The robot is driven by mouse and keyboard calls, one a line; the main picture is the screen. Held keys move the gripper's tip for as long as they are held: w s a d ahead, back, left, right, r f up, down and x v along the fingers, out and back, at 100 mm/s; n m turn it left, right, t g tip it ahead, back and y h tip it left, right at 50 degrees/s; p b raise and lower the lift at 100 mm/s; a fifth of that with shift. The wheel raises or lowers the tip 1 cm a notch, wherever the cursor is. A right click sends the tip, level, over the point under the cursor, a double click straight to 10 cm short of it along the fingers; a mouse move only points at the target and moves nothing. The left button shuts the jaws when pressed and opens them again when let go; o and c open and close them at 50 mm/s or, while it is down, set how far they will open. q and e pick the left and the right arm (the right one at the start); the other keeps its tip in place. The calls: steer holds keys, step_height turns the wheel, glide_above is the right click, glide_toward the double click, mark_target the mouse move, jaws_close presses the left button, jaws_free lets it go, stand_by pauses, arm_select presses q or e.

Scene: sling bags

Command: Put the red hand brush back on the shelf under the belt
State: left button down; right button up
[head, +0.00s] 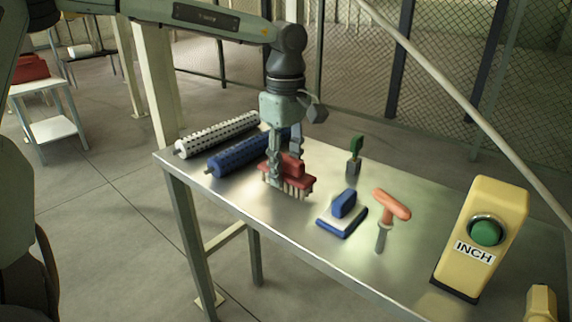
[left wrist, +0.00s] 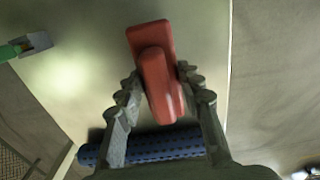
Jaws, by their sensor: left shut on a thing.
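The red hand brush (head: 299,184) has a red back and handle with pale bristles pointing down. It is at the metal table (head: 290,239), and I cannot tell whether its bristles touch the top. My left gripper (head: 285,168) reaches down from above and is shut on the brush's handle. In the left wrist view the red brush (left wrist: 156,75) sits between the fingers of my left gripper (left wrist: 160,90). My right gripper is not in view. I cannot make out a belt over the table.
A blue studded roller (head: 236,155) and a white one (head: 222,132) lie left of the brush.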

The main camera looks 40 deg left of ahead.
arm_select(q)
steer(key=shift+f+b, duration=0.55)
stand_by(0.4)
steer(key=c, duration=0.9)
jaws_free()
